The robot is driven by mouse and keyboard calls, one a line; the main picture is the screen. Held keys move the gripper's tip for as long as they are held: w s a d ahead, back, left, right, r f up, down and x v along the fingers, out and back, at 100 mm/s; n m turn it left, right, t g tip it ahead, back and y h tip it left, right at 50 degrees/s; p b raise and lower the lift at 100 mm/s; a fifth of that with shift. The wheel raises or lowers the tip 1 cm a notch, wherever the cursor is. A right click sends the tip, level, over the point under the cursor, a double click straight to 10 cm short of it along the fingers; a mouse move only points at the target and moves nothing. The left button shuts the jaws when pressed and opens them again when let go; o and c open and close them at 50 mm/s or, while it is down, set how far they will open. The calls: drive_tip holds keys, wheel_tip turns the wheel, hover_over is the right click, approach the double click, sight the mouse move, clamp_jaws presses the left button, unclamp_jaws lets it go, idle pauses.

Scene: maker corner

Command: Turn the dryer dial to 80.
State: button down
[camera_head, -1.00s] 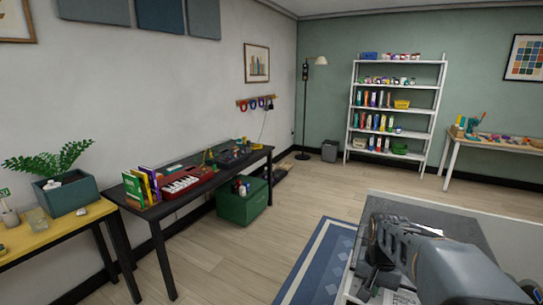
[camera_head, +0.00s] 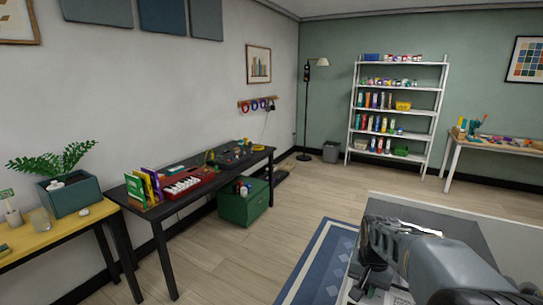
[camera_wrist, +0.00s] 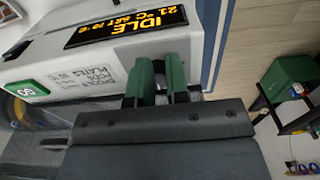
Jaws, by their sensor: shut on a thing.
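The dryer (camera_wrist: 60,85) is a pale box at the upper left of the wrist view. Its dark display (camera_wrist: 125,27) has orange upside-down text reading IDLE and 21 °C; the set figure is too small to be sure of. A green button-like label (camera_wrist: 27,88) and printed lettering are on the same face. My gripper (camera_wrist: 160,72) has two green fingers against that face, shut on the dial (camera_wrist: 160,68), a dark piece mostly hidden between them. The dial's pointer and scale cannot be read. In the head view my arm covers the dryer front.
A white shelf (camera_head: 348,130) stands at the back. The wooden floor between is clear, with a blue rug (camera_head: 322,262) near me.

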drive_tip(key=shift+s+a+f, duration=0.25)
drive_tip(key=shift+a+f, duration=0.15)
drive_tip(key=shift+f, duration=0.35)
drive_tip(key=shift+r, duration=0.15)
drive_tip(key=shift+w+a+r+p, duration=0.15)
drive_tip(key=shift+r+p, duration=0.4)
drive_tip(key=shift+p, duration=0.15)
wheel_tip(320, 180, up, 5)
drive_tip(key=p, duration=0.4)
drive_tip(key=shift+w, duration=0.1)
